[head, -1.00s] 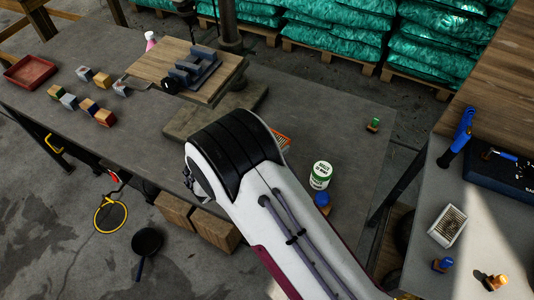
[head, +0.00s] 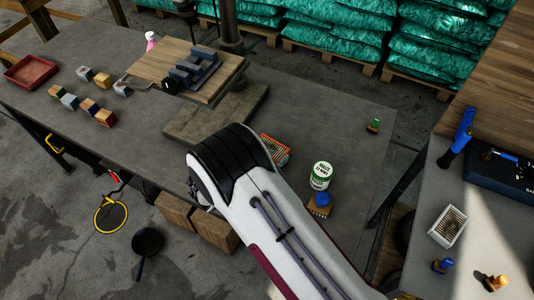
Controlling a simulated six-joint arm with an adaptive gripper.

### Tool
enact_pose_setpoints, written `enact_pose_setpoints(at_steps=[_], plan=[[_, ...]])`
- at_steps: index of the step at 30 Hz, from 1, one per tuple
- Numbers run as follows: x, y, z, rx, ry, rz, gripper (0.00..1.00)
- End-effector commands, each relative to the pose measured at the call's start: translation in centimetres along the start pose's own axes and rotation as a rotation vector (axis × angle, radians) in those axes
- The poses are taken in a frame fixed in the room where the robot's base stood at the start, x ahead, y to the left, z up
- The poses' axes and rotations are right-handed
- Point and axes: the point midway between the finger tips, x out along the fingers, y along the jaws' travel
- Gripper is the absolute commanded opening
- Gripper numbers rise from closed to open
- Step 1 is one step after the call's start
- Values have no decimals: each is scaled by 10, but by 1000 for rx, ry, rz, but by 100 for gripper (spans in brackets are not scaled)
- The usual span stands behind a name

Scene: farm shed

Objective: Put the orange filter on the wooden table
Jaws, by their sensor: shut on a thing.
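The orange filter (head: 274,150), an orange frame with pale pleats, shows in the head view just right of my arm's black joint. Its lower left side is hidden behind my arm. It appears over the grey bench (head: 345,135); I cannot tell whether it touches the bench. The wooden table (head: 492,75), with a brown plank top, is at the upper right. My gripper is hidden behind my own arm, so its fingers and its contact with the filter cannot be seen.
A white-and-green can (head: 321,175) and a blue-topped object (head: 320,202) stand right of my arm. A small green-topped object (head: 374,125) is farther right. A vise (head: 196,68) is at the back. A pale filter (head: 447,226) lies on the right-hand bench.

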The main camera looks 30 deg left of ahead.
Motion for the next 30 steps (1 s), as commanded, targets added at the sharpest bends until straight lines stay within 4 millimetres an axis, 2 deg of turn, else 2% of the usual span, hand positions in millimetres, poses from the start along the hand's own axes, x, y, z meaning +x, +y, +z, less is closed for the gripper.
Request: enact_pose_setpoints(at_steps=[6, 23, 24, 25, 30], plan=[[6, 0, -16, -1, 0, 0, 50], [9, 0, -21, 0, -1, 0, 50], [9, 0, -21, 0, 0, 0, 83], [8, 0, -20, 0, 0, 0, 91], [8, 0, -20, 0, 0, 0, 92]])
